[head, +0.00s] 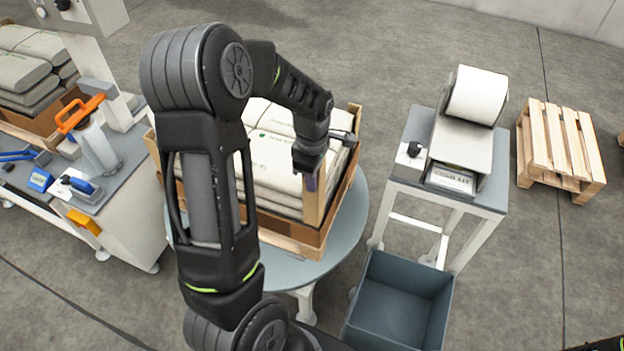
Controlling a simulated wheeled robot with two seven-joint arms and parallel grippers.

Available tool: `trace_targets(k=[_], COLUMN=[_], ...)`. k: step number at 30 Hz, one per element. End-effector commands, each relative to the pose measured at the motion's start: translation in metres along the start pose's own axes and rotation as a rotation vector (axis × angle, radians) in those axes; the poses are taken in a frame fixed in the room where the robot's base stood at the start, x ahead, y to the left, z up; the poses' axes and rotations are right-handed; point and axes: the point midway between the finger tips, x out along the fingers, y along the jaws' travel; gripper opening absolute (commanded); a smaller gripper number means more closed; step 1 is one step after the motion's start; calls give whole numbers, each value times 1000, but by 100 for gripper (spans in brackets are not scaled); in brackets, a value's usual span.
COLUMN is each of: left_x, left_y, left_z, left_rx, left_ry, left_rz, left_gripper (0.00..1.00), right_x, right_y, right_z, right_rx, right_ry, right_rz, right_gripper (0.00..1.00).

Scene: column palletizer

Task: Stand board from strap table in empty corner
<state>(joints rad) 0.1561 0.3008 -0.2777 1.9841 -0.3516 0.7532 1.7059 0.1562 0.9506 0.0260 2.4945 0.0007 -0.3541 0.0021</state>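A stack of pale sacks (275,175) in a brown cardboard tray stands on a round grey turntable (348,222). A wooden corner board (316,206) stands about upright at the stack's near corner. My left gripper (311,176) points down at the upper part of this board and appears closed on it; the far finger is hidden. Another board (355,116) stands at the right back corner, and the tip of one (151,142) shows at the left corner. The far left corner is hidden by my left arm. The strap table (125,160) is at left, with no board visible on it. My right gripper is out of view.
The strap table holds an orange-handled tool (88,125) and blue tools (82,187). A stand with a white roll (476,95) is right of the turntable, with a dark open bin (400,300) in front. An empty pallet (560,148) lies far right.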

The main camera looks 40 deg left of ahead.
Motion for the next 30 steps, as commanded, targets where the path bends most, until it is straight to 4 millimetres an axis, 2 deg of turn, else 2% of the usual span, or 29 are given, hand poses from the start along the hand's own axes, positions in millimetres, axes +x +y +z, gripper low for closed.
trace_targets(k=[30], left_x=[35], left_y=[0], left_z=[0], left_rx=[0], left_ry=[0], left_rz=[-1], left_gripper=[0], right_x=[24], right_y=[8], right_z=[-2], right_rx=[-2], right_ry=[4], right_rz=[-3], right_gripper=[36])
